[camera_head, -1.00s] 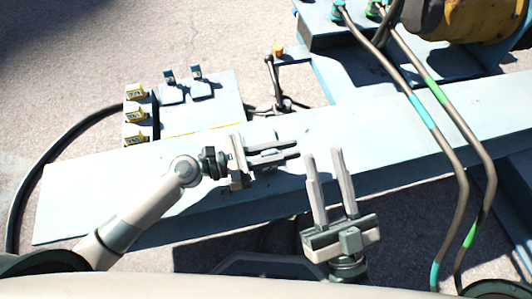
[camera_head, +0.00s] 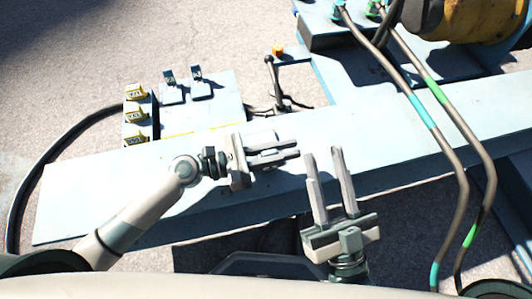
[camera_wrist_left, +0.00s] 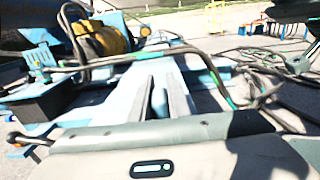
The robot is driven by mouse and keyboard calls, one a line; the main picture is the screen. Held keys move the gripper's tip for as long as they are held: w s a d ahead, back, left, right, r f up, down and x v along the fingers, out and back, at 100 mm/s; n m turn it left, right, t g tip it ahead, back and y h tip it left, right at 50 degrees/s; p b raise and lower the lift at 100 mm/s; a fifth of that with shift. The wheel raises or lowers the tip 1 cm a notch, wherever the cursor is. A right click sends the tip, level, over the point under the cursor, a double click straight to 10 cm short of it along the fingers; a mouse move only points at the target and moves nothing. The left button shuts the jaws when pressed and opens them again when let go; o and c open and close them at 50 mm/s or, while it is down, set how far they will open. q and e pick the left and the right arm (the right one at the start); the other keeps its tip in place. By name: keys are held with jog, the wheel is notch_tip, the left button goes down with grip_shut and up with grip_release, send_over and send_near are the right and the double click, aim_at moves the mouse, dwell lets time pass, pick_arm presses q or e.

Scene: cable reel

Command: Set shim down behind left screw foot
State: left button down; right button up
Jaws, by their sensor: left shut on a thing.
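My left gripper (camera_head: 297,149) is level above the pale blue beam, its fingers pointing right and close together. In the left wrist view its fingers (camera_wrist_left: 160,95) point away, with a small blue-grey piece (camera_wrist_left: 160,104) between them. This is likely the shim, but it is mostly hidden by the fingers in the head view. My right gripper (camera_head: 323,155) is open and empty, pointing up the picture just right of the left one. I cannot clearly make out the left screw foot. A dark crank-like lever (camera_head: 272,80) stands behind the beam, beyond my left gripper.
The pale blue beam (camera_head: 90,195) runs across the view. A block with yellow-labelled parts (camera_head: 135,115) stands behind it at left. Brown hoses (camera_head: 457,140) hang down at right, near a yellow drum (camera_head: 480,20). A black cable (camera_head: 50,140) curves at left.

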pick_arm(q)
jog(key=shift+r, duration=0.2)
pick_arm(e)
jog(key=shift+w+a+f, duration=0.1)
